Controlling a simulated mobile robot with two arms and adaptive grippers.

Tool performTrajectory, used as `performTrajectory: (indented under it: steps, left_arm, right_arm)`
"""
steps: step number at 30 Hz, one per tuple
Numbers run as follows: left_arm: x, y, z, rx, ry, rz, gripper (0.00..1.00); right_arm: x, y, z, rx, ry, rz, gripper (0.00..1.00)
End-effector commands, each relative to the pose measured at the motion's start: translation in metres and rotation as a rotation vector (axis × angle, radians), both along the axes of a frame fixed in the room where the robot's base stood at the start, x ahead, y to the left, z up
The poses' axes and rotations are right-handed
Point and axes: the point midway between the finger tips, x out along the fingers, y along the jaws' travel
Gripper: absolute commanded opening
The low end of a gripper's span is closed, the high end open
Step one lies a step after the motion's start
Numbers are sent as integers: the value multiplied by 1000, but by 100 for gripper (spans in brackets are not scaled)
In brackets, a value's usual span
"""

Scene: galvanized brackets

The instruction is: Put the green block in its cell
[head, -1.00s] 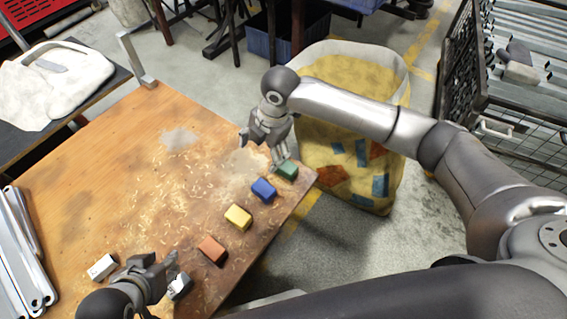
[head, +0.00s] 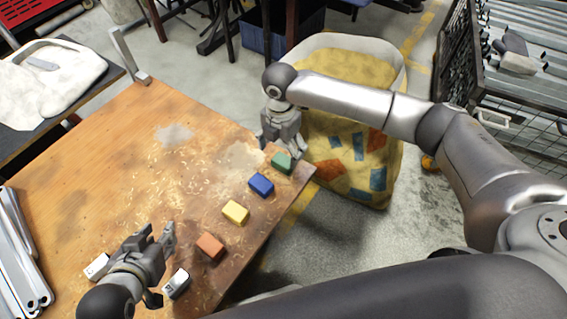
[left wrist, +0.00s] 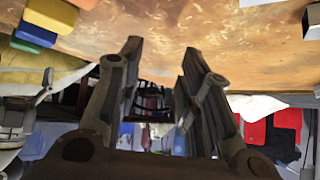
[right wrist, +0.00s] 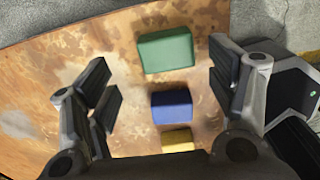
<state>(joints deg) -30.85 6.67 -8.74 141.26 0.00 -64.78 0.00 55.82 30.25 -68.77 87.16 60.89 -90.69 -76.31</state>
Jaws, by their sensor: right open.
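The green block (head: 282,162) lies on the wooden table near its right corner, at the end of a row with the blue block (head: 261,184), yellow block (head: 235,212) and orange-red block (head: 210,247). My right gripper (head: 281,145) is open just behind the green block. In the right wrist view the green block (right wrist: 165,50) shows between the spread fingers, nothing held. My left gripper (head: 160,240) is over the near left part of the table; its fingers stand apart and empty in the left wrist view (left wrist: 160,75). I cannot make out a cell for the block.
Two small white blocks (head: 177,283) (head: 97,266) lie near my left gripper. Metal brackets (head: 20,255) lie at the left table edge. A large yellow sack (head: 345,130) stands beyond the right corner. The table's (head: 100,170) middle is largely clear.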

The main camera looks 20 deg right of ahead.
Motion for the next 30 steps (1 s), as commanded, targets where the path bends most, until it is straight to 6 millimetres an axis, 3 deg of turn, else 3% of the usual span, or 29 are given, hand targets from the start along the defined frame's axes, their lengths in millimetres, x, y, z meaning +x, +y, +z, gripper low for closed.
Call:
performTrajectory:
  steps: [8, 18, 24, 30]
  left_arm:
    - [23, -9, 17, -31, -139, -10, 34]
    - [55, -24, 60, -94, -409, -29, 34]
    - [64, -29, 80, -120, -517, -36, 34]
    - [66, -30, 85, -126, -542, -37, 34]
  right_arm:
    - [-3, -2, -16, -1, 1, 0, 79]
    - [-6, -5, -41, 1, 1, -1, 79]
    - [-6, -5, -51, 0, 0, 0, 79]
    - [-6, -5, -52, -1, -1, 0, 79]
